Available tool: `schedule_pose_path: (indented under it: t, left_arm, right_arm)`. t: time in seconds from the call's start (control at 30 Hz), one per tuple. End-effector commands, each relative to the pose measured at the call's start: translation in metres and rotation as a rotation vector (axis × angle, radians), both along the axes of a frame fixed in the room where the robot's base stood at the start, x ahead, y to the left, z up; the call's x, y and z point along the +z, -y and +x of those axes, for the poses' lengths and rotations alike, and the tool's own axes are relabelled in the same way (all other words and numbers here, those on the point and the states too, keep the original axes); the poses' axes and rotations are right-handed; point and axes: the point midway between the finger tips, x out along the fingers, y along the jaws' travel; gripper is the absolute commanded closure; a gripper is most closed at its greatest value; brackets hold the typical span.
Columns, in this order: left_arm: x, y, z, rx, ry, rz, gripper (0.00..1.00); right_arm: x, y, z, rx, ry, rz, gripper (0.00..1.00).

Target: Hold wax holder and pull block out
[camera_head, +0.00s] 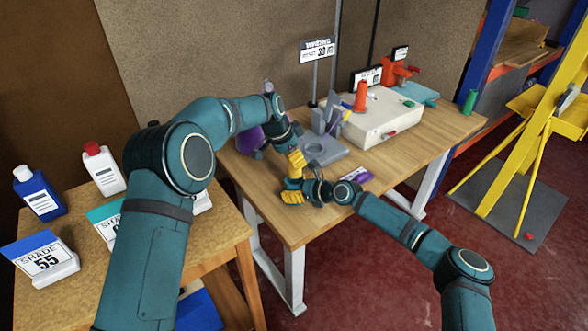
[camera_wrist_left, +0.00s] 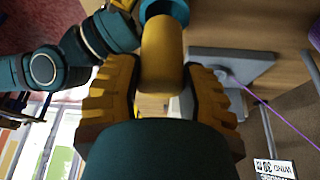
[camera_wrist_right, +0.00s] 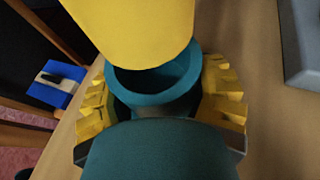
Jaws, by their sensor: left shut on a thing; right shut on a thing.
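The wax block is a yellow cylinder (camera_wrist_left: 162,50) between the fingers of my left gripper (camera_wrist_left: 160,92), which is shut on it. The holder is a teal round cup (camera_wrist_right: 158,92) between the fingers of my right gripper (camera_wrist_right: 160,110), which is shut on it. In the right wrist view the block (camera_wrist_right: 135,25) is large above the cup's mouth, and the cup's dark inside shows below its edge. I cannot tell whether any of the block is still inside. In the head view my left gripper (camera_head: 296,160) is just above my right gripper (camera_head: 292,197), over the table's near left edge.
The wooden table (camera_head: 270,212) bears a grey stand (camera_head: 326,152), a purple spool (camera_head: 248,139), a white box (camera_head: 375,128) and a small purple item (camera_head: 357,174). Bottles and a shade card (camera_head: 42,258) stand on the left table. A yellow frame (camera_head: 525,120) stands at right.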

Motion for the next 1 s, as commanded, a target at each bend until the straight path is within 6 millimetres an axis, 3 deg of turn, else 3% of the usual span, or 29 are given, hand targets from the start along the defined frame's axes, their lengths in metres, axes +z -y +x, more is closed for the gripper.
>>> schedule_pose_path:
  t: [0.1,0.3,0.63,0.67,0.73,1.0]
  left_arm:
    - [0.023,0.0,0.0,0.001,0.001,-0.002,0.96]
    - [0.045,0.0,0.0,0.001,0.0,0.0,0.96]
    - [0.049,0.0,0.0,0.001,-0.002,0.0,0.96]
    - [0.049,0.0,0.0,0.001,-0.002,0.0,0.96]
    - [0.049,0.0,0.0,0.001,-0.002,0.0,0.96]
    - [0.049,0.0,0.0,0.001,-0.002,0.0,0.96]
  right_arm:
    - [0.0,0.0,0.0,0.0,0.0,0.0,0.82]
    - [0.0,0.0,0.0,0.0,0.0,0.0,0.82]
    - [0.0,0.0,0.0,0.0,0.0,0.0,0.82]
    - [0.0,0.0,0.0,0.0,0.0,0.0,0.28]
    - [0.0,0.0,0.0,0.0,0.0,0.0,0.03]
    - [0.0,0.0,0.0,0.0,0.0,0.0,0.01]
